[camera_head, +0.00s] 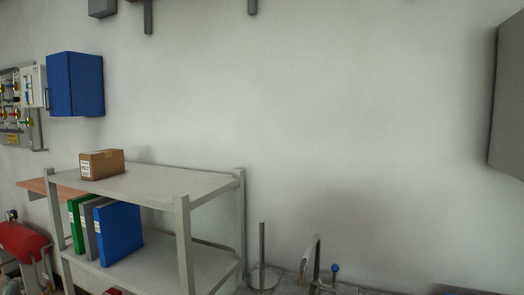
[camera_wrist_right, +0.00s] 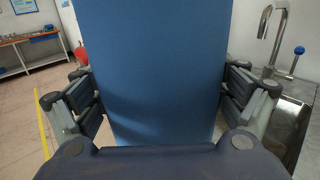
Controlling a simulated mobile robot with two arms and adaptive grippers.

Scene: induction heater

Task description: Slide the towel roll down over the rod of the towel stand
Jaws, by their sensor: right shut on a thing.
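The towel stand (camera_head: 262,245) is a thin upright grey rod on a round base, at the bottom of the head view, right of the shelf. Its rod is bare. The towel roll (camera_wrist_right: 155,60) is a large blue shape filling the middle of the right wrist view. My right gripper (camera_wrist_right: 160,95) is shut on the towel roll, with a finger on each side of it. The roll and both grippers are out of the head view, so the roll's distance from the rod cannot be told.
A tap (camera_head: 314,262) and a blue-knobbed lever (camera_head: 335,270) stand right of the towel stand. A grey shelf (camera_head: 210,188) with a cardboard box (camera_head: 102,164) and several binders (camera_head: 118,229) is at left. The wall above the rod is clear.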

